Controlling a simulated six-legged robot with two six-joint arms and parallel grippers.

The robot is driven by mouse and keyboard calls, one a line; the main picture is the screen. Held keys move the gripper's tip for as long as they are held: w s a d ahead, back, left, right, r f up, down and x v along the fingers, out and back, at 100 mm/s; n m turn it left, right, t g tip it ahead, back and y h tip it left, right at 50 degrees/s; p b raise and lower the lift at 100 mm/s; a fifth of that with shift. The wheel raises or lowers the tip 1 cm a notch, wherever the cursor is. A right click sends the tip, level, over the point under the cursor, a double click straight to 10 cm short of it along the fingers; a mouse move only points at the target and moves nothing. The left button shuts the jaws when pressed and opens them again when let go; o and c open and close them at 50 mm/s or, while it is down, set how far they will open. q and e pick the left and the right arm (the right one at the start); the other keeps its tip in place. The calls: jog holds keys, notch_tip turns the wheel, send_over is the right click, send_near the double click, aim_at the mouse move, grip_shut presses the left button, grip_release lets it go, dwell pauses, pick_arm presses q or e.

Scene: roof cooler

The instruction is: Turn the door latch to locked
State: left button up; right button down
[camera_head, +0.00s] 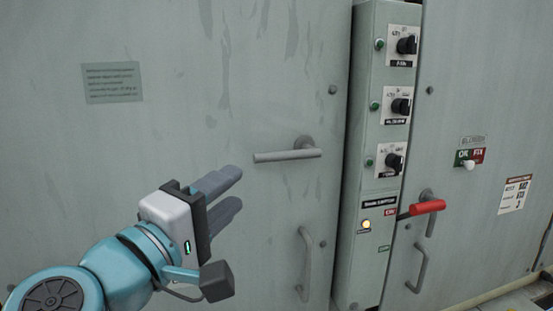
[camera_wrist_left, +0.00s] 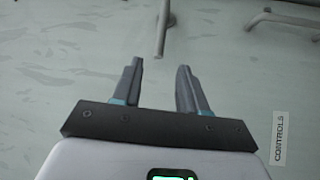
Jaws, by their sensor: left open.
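A grey lever latch (camera_head: 288,155) is on the left door panel. Its arm lies level, with the pivot at the right and the free end at the left. A second latch with a red grip (camera_head: 428,207) sits on the right panel. My left gripper (camera_head: 238,187) is open and empty, below and left of the grey lever and apart from it. In the left wrist view, the gripper (camera_wrist_left: 160,66) has its fingers spread, and the lever (camera_wrist_left: 165,28) shows beyond the fingertips, its end between them in the picture. My right gripper is not in view.
A vertical pull handle (camera_head: 306,264) is below the lever; it also shows in the wrist view (camera_wrist_left: 285,20). A control column (camera_head: 372,150) with several knobs stands between the panels. Another pull handle (camera_head: 420,268) is on the right panel. The left panel's surface is mostly bare.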

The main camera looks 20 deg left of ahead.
aim_at(272, 160)
pick_arm(q)
jog(key=x, duration=1.3)
jog(key=shift+w+d+b, duration=0.1)
jog(key=shift+w+b, duration=0.1)
jog(key=shift+b, duration=0.15)
jog(key=shift+c, duration=0.2)
jog(key=shift+f, duration=0.1)
grip_shut()
